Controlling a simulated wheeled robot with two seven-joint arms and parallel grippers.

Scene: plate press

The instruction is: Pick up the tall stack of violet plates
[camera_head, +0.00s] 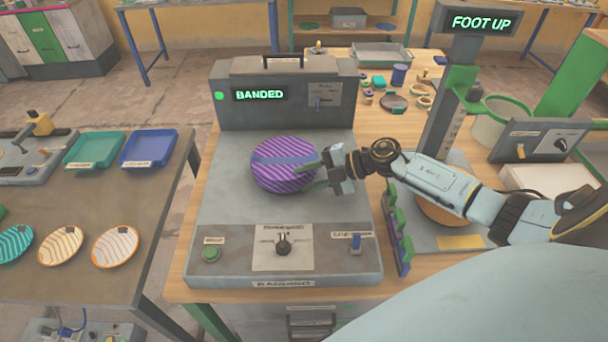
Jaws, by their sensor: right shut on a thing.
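The stack of violet plates (283,172) sits on the grey bed of the press machine, below a display that reads BANDED. The top plate has violet diagonal stripes, and a bluish-grey band crosses it. My right gripper (314,172) reaches in from the right and is shut on the right edge of the stack. How many plates are in the stack cannot be told from above. My left gripper is not in view.
The machine (232,230) has a front panel with a knob, a green button and a blue switch. A green rack (398,235) stands to its right. A FOOT UP display (480,22) tops a post at the right. A side table (75,285) at left holds striped plates and trays.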

